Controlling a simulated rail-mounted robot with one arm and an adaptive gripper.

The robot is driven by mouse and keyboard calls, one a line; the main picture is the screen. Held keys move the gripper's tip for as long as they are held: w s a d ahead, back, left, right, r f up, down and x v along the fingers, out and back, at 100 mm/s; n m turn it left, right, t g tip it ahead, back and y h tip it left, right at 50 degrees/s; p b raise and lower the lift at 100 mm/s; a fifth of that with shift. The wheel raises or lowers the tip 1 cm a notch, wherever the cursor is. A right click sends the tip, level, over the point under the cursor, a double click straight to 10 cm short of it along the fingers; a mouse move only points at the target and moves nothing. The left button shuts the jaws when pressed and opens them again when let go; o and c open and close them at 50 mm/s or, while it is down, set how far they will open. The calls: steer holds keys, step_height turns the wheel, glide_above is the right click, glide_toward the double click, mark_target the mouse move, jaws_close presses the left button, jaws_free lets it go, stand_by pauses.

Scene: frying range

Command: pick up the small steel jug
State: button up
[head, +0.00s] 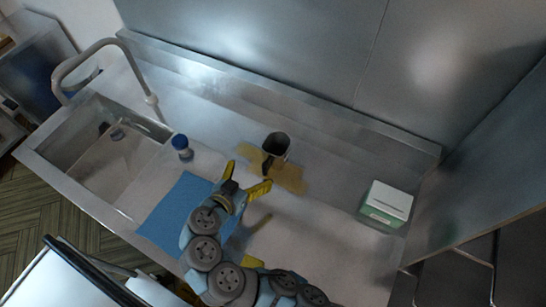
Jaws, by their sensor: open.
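The small steel jug (276,144) stands upright on the steel counter, toward the back and just right of the middle of the head view. It looks like a dark, open-topped cup. A brownish patch (288,179) lies on the counter beside it, on the near side. My gripper (250,176) is open, with two yellow fingers spread apart. In the picture it is just below and left of the jug. The fingers appear empty. I cannot tell its height above the counter or whether a finger touches the jug.
A blue mat (178,212) lies left of my arm. A blue-capped bottle (181,146) stands behind it, near the sink (88,160) with its tall faucet (84,58). A green and white box (386,204) is at the right. The wall closes off the back. Counter between jug and box is mostly clear.

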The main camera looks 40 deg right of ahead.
mark_target(270, 156)
steer(key=p+x, duration=0.1)
steer(key=x, duration=0.6)
steer(key=shift+d+f, duration=0.1)
steer(key=shift+d, duration=0.2)
steer(key=shift+p+x, duration=0.35)
steer(key=shift+x, duration=0.4)
steer(key=shift+d+f, duration=0.1)
steer(key=shift+d, duration=0.05)
steer(key=shift+p+x, duration=0.8)
steer(key=shift+x, duration=0.55)
steer(key=shift+w+d+f, duration=0.15)
steer(key=shift+d+f, duration=0.5)
steer(key=shift+d, duration=0.2)
steer(key=c, duration=1.1)
